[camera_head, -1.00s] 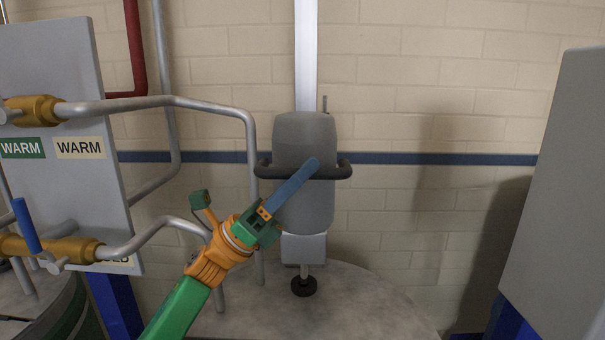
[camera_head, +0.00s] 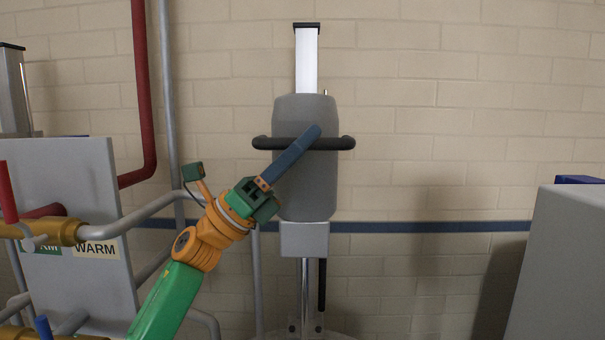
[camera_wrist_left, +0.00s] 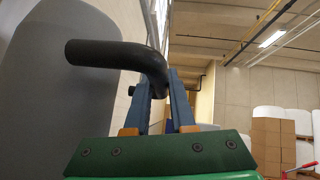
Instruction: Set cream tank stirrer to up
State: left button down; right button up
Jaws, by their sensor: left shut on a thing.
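The cream tank stirrer (camera_head: 305,195) is a grey motor body on a white vertical rail (camera_head: 307,60), ahead in the head view. A black handle (camera_head: 338,143) runs across its front. A bare shaft shows below the body, which sits below the rail's capped top. My left gripper (camera_head: 314,133) is shut on the handle, its blue fingers reaching up across the body from the lower left. In the left wrist view the handle (camera_wrist_left: 110,54) bends down between the fingertips (camera_wrist_left: 160,82), with the grey body (camera_wrist_left: 30,100) at left. My right gripper is not in view.
At left stands a grey panel (camera_head: 75,185) with a WARM label, pipes and valves with red and blue levers. A grey box (camera_head: 565,260) stands at right. The wall behind is bare beside and above the rail.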

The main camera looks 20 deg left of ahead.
pick_arm(q)
notch_tip(320, 180, up, 9)
jog(key=shift+p, duration=0.65)
jog(key=shift+a+r, duration=0.1)
jog(key=shift+r, duration=0.25)
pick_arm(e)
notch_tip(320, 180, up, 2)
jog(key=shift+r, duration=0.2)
pick_arm(q)
jog(key=c, duration=0.8)
grip_release()
jog(key=shift+o, duration=0.2)
jog(key=shift+d+f, duration=0.1)
jog(key=shift+d, duration=0.1)
